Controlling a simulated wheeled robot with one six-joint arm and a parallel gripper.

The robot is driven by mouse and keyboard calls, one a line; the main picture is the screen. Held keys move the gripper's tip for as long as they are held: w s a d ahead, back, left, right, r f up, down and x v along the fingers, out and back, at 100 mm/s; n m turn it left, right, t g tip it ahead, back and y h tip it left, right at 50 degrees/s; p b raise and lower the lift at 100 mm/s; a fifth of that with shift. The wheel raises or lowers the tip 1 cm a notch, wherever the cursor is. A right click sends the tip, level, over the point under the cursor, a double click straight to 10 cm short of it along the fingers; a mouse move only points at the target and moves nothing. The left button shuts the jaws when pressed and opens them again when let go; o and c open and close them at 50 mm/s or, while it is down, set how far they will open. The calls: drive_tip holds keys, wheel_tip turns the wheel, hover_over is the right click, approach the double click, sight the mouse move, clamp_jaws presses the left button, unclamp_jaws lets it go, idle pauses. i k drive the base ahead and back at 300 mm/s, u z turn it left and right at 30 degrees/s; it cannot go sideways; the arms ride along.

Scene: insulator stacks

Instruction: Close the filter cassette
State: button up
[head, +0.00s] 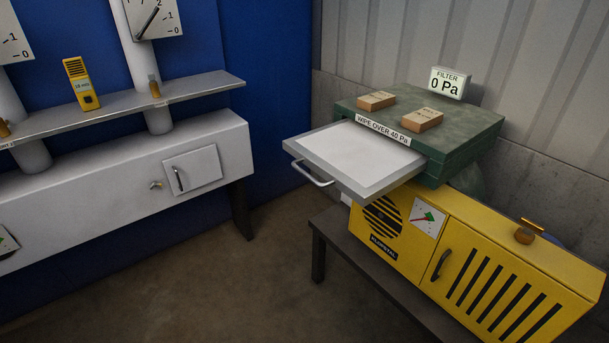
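The filter cassette (362,155) is a flat white panel in a grey frame with a bar handle (313,174) on its front left edge. It sticks well out of the green filter housing (477,127) towards the left, so it is open. The housing rests on top of a yellow machine. My gripper is not in view.
Two tan blocks (376,101) lie on the housing. The yellow machine (412,253) has a dark handle (441,265) and stands on a dark bench (333,229). A white duct with a hatch (193,171) and a shelf (108,111) run along the left. Open floor (220,287) lies between them.

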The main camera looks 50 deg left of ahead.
sight(364, 164)
drive_tip(key=u, duration=1.6)
drive_tip(key=k, duration=0.55)
drive_tip(key=u, duration=0.35)
drive_tip(key=i, duration=1.2)
drive_tip(key=z, duration=0.35)
